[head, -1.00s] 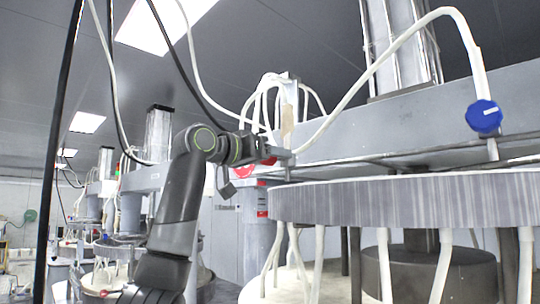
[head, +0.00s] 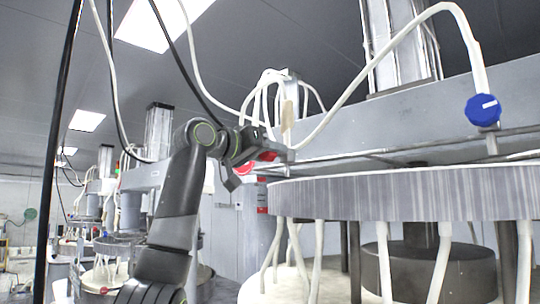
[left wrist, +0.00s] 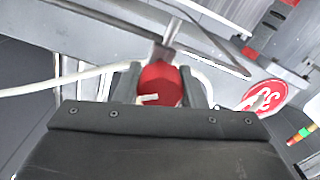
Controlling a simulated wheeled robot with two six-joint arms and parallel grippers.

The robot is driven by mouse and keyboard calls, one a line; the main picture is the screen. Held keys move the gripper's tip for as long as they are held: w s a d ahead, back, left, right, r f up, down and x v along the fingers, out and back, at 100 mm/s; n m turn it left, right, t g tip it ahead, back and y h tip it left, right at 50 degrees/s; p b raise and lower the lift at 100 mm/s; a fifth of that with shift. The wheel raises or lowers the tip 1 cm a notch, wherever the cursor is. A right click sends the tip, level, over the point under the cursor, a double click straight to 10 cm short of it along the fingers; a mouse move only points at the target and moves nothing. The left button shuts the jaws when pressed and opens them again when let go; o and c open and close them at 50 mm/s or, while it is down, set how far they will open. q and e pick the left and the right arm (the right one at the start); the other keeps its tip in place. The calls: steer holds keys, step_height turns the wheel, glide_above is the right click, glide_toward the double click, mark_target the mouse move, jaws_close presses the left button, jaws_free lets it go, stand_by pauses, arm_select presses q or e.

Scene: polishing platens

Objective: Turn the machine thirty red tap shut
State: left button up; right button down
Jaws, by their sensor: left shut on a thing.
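The red tap (left wrist: 160,84) is a round red knob with a short white mark on its face, in the middle of the left wrist view. It sits between the two fingers of my left gripper (left wrist: 166,88), which are shut on it. In the head view my left gripper (head: 280,152) is at the left end of the grey beam, and a bit of the red tap (head: 267,156) shows at its fingers. A round red sign with a white 30 (left wrist: 264,97) is to the right of the tap in the left wrist view. My right gripper is in neither view.
A large grey round platen (head: 400,196) is below the beam (head: 420,105). White hoses and dark cables hang around my left arm. More machines stand at the far left.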

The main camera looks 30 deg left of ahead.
arm_select(q)
steer(key=n+b, duration=0.2)
steer(key=n, duration=0.4)
steer(key=shift+n, duration=0.3)
steer(key=n+b, duration=0.1)
steer(key=n, duration=0.4)
steer(key=shift+a, duration=0.1)
steer(key=shift+b, duration=0.3)
steer(key=o, duration=1)
steer(key=shift+f, duration=0.1)
